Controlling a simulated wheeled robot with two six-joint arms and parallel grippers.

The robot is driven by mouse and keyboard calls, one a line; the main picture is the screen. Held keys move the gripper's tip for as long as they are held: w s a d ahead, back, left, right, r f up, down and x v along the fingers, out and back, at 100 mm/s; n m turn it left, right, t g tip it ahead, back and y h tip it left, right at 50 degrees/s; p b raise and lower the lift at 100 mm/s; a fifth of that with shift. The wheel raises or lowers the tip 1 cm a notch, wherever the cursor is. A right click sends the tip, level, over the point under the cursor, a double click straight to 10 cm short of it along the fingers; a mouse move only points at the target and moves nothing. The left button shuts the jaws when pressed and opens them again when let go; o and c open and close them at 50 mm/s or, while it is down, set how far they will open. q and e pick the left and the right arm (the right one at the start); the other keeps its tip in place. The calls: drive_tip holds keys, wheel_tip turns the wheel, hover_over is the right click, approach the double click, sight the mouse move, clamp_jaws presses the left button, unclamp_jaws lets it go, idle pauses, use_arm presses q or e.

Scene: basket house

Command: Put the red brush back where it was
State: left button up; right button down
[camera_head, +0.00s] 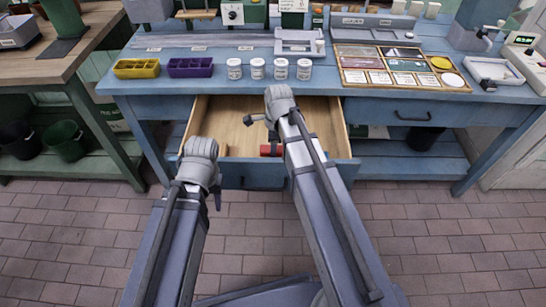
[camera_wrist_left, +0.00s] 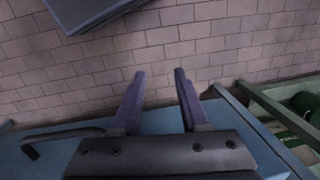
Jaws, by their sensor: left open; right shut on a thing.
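A red piece (camera_head: 270,150), which looks like the red brush, shows at the open drawer (camera_head: 215,113), near its front and partly covered by my right arm. My right gripper (camera_head: 277,108) is over the drawer. My left gripper (camera_head: 203,165) is by the drawer's front left corner. In the left wrist view its fingers (camera_wrist_left: 159,95) are apart with nothing between them, above the blue drawer front and tiled floor.
On the blue workbench (camera_head: 400,107) stand a yellow tray (camera_head: 137,68), a purple tray (camera_head: 190,67), several white jars (camera_head: 257,69) and a sample board (camera_head: 390,67). A closed drawer with a dark handle (camera_head: 413,116) is at the right. The tiled floor in front is clear.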

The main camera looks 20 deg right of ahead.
wheel_tip(320, 180, down, 2)
drive_tip(key=shift+f+b, duration=0.1)
drive_tip(key=shift+b, duration=0.5)
use_arm(q)
drive_tip(key=shift+f, duration=0.95)
use_arm(e)
drive_tip(key=shift+c, duration=1.8)
unclamp_jaws()
use_arm(q)
drive_tip(key=shift+f, duration=0.15)
wheel_tip(320, 180, up, 12)
drive_tip(key=p, duration=1.2)
use_arm(e)
drive_tip(key=r, duration=1.2)
drive_tip(key=shift+s+d+r, duration=0.15)
drive_tip(key=shift+d, duration=0.2)
